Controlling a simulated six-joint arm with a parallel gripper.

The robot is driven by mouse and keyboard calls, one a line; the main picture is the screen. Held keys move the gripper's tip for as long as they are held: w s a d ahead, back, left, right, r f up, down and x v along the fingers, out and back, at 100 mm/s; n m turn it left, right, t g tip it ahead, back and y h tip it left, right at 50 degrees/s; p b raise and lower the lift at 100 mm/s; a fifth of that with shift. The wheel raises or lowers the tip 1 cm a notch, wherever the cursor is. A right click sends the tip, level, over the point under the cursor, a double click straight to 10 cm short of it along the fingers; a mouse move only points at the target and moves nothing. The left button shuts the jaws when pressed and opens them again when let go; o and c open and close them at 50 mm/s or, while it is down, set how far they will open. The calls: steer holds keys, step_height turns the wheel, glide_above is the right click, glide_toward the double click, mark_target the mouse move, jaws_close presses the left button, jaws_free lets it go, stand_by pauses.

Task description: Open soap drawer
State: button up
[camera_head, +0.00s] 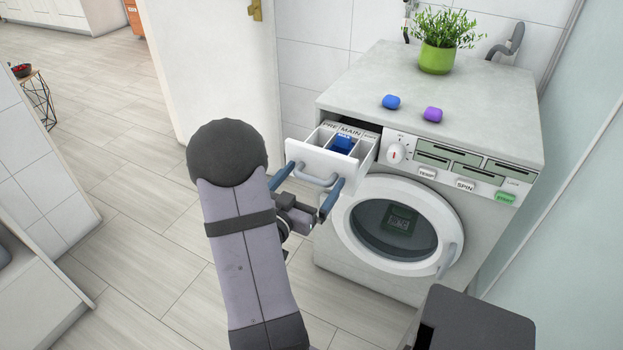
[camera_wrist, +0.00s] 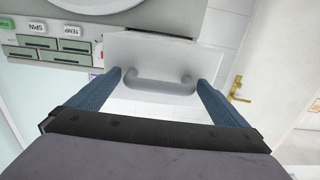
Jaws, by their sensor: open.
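The soap drawer (camera_head: 325,163) of the washing machine stands pulled out at the machine's upper left. Its compartments show from above, marked PRE and MAIN, and a blue piece (camera_head: 343,143) sits in one of them. The drawer's grey bar handle (camera_head: 316,180) is on its white front; the handle also shows in the wrist view (camera_wrist: 160,84). My gripper (camera_head: 308,186) is open, with its two blue fingers spread on either side of the handle. In the wrist view the fingers (camera_wrist: 160,80) are apart, with the handle between them and clear of both.
The washing machine (camera_head: 345,250) has a closed round door (camera_head: 394,226) below the drawer. On its top (camera_head: 460,80) are a potted plant (camera_head: 438,50), a blue pod (camera_head: 391,102) and a purple pod (camera_head: 432,114). A white door (camera_head: 210,70) stands behind. Floor is free at left.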

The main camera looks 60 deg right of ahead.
steer(key=shift+a+r+p, duration=0.15)
steer(key=shift+a+p, duration=0.2)
steer(key=shift+a, duration=1.05)
steer(key=a+p, duration=0.2)
steer(key=p, duration=0.2)
steer(key=shift+a+r, duration=0.1)
steer(key=shift+a, duration=0.05)
steer(key=shift+a+f+p, duration=0.25)
steer(key=shift+a+p, duration=0.4)
steer(key=shift+a, duration=0.45)
